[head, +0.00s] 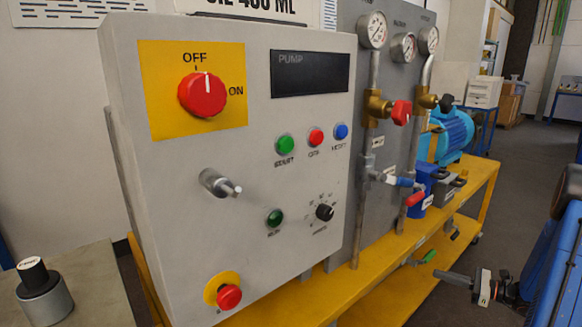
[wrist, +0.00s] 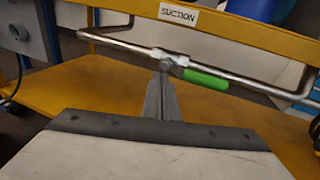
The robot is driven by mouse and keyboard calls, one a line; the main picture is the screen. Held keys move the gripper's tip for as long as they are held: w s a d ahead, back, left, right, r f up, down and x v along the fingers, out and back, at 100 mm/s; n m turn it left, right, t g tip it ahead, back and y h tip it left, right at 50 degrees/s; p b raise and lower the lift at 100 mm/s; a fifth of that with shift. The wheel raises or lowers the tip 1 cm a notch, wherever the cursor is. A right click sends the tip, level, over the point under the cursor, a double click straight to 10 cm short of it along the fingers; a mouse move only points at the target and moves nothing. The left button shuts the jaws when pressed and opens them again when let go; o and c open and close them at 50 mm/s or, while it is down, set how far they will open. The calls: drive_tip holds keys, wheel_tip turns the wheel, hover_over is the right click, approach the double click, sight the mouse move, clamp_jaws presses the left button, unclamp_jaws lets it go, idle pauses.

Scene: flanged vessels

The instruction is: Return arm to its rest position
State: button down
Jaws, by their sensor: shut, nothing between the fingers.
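My gripper (head: 441,275) is at the lower right of the head view, reaching left toward the yellow bench. Its fingers are together with nothing between them. In the wrist view my gripper (wrist: 163,76) points at a steel pipe (wrist: 125,43) with a green-handled valve (wrist: 205,79). The fingertips overlap the valve body in that picture; I cannot tell the gap. In the head view the green handle (head: 428,257) is just up and left of the fingertips, with a small gap in the picture.
A grey pump control panel (head: 250,220) stands at left. Beside it are gauges (head: 373,30) and red-handled valves (head: 401,112). A blue pump (head: 452,135) sits on the yellow bench (head: 470,205). A yellow rail labelled SUCTION (wrist: 178,14) runs above the pipe. Open floor lies right of the bench.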

drive_tip(key=s+a+r+n+g+h, duration=0.2)
drive_tip(key=s+a+r+n+g, duration=0.4)
drive_tip(key=a, duration=0.5)
drive_tip(key=s+a+r+n+g+h, duration=0.1)
drive_tip(key=s+a+r+n+g, duration=0.2)
drive_tip(key=s+a+r+n, duration=0.65)
drive_tip(key=s+a+r+n+t+h, duration=0.1)
drive_tip(key=s+a+r+n+h, duration=0.1)
drive_tip(key=s, duration=0.5)
drive_tip(key=s+a+r+n+t+h, duration=0.1)
drive_tip(key=s+a+r+n+h, duration=0.1)
drive_tip(key=s+n+h, duration=0.2)
drive_tip(key=s+a+r+n+t+h, duration=0.1)
drive_tip(key=s+a+r+n+h, duration=0.1)
drive_tip(key=s, duration=0.7)
drive_tip(key=shift+s+n+h, duration=0.3)
drive_tip(key=shift+n+h, duration=0.35)
drive_tip(key=shift+h, duration=0.55)
drive_tip(key=shift+a+r, duration=0.1)
